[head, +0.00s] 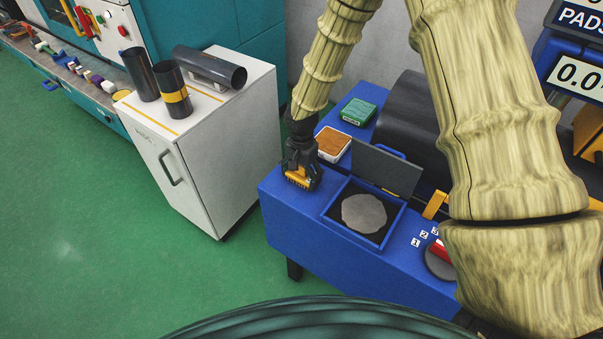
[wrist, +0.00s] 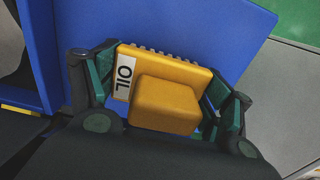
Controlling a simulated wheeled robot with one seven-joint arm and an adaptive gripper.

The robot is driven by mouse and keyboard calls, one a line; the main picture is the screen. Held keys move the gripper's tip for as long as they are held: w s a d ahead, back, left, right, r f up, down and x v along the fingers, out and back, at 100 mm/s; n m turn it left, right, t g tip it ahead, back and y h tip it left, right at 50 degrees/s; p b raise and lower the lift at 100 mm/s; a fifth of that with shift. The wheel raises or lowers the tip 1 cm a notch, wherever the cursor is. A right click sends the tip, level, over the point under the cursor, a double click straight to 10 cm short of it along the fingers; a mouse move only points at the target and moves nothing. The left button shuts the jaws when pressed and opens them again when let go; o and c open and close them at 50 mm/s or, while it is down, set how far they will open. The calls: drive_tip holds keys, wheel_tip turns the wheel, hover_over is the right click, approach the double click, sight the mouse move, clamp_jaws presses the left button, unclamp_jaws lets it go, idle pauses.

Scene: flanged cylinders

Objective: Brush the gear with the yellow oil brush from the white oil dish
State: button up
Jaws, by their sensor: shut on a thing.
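The yellow oil brush (head: 297,179) is in my gripper (head: 303,172), above the left part of the blue bench. In the wrist view the brush (wrist: 165,105) shows its block handle and a white OIL label, with my gripper's fingers (wrist: 161,78) on both sides of it. The white oil dish (head: 333,154) holds an orange-brown surface and stands just right of my gripper. The gear (head: 363,214), a grey round flat piece with an uneven edge, lies in a blue, dark-lined box (head: 345,233) to the lower right. I cannot tell whether the brush touches the bench.
The box's dark lid (head: 384,170) stands open behind the gear. A green box (head: 358,111) sits behind the dish. Number tags (head: 424,234) and a red item (head: 440,249) lie at the right. A white cabinet (head: 215,130) with dark cylinders stands left, across a gap.

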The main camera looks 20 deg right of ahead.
drive_tip(key=shift+f, duration=0.2)
drive_tip(key=o, duration=0.9)
drive_tip(key=shift+w+r+b, duration=0.1)
drive_tip(key=shift+r+b, duration=0.45)
drive_tip(key=shift+r, duration=0.3)
drive_tip(key=r, duration=0.1)
drive_tip(key=r+b, duration=0.2)
drive_tip(key=shift+a+r, duration=0.1)
drive_tip(key=shift+a, duration=0.15)
drive_tip(key=shift+s+r+b, duration=0.2)
drive_tip(key=shift+r+b, duration=0.25)
drive_tip(key=shift+r, duration=2.55)
